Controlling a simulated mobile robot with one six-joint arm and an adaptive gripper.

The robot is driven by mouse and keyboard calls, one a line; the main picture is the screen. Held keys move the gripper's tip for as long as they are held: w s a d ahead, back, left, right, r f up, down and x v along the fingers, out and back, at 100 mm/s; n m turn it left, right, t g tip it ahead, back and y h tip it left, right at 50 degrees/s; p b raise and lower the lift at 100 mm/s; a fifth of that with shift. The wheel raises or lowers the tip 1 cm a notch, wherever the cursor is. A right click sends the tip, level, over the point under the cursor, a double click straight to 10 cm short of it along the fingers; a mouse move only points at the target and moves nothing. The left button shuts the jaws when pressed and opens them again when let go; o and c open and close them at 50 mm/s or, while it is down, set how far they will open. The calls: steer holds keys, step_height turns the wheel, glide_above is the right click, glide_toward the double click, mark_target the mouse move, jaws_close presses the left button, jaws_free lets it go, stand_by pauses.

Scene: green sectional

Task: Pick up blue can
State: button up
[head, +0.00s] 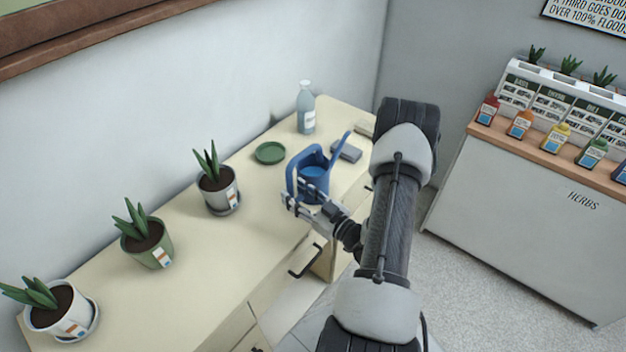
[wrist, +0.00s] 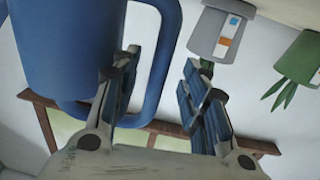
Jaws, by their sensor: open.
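The blue can (head: 314,183) is a watering can with a loop handle and a long spout. It stands upright on the cream counter (head: 262,217), spout toward the back right. My gripper (head: 296,202) is at its near left side, by the handle. In the wrist view, the can's body (wrist: 70,50) fills the upper left. The handle's outer bar shows between the two spread fingers of my gripper (wrist: 162,60). The fingers are open, and I see no clear grip on the handle. Part of the can's lower front is hidden behind my gripper.
Potted plants stand left along the counter, the nearest in a grey pot (head: 222,196). A herb stand (head: 530,200) is at right.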

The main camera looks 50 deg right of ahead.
steer(key=shift+w+f, duration=0.1)
steer(key=shift+w, duration=1.35)
steer(key=shift+c, duration=0.3)
jaws_close()
